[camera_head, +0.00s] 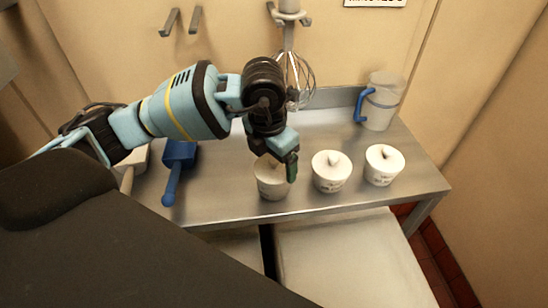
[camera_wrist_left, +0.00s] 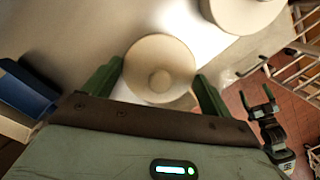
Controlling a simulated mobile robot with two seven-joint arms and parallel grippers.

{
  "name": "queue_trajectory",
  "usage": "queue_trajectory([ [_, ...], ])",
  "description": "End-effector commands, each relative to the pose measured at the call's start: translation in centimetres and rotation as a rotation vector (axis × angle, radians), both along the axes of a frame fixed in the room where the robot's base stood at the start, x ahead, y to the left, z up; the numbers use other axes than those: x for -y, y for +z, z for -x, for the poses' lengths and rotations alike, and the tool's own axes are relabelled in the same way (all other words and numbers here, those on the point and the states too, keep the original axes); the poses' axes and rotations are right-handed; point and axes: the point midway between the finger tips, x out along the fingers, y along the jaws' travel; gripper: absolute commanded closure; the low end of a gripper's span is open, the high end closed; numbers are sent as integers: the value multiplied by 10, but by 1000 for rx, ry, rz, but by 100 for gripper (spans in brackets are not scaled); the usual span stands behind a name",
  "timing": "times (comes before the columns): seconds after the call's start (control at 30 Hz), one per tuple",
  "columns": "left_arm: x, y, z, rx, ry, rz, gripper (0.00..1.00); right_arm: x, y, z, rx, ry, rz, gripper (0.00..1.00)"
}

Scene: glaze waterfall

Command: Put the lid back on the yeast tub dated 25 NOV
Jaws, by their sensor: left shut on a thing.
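Three white tubs stand in a row on the steel table: the left tub (camera_head: 272,188), the middle tub (camera_head: 331,182) and the right tub (camera_head: 383,177). The middle and right ones have knobbed lids on. Their dates are too small to read. My left gripper (camera_head: 283,165) is at the left tub's top. In the left wrist view its fingers are at both sides of a round lid with a knob (camera_wrist_left: 160,72), shut on it. I cannot tell whether this lid is seated or just above the rim. My right gripper (camera_wrist_left: 256,97) shows open and empty in the left wrist view.
A clear jug with a blue handle (camera_head: 379,104) stands at the back right. A whisk (camera_head: 298,78) hangs behind my left gripper. A blue-handled tool (camera_head: 174,172) lies at the left. The table's front right is bare.

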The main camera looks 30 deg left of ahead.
Motion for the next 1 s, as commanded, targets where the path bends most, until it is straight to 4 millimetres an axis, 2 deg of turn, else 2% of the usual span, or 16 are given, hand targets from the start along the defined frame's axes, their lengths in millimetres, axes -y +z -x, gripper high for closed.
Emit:
queue_trajectory([
  [1.0,0,0,0,0,0,0,37,2,4,-3,8,6,5,6],
])
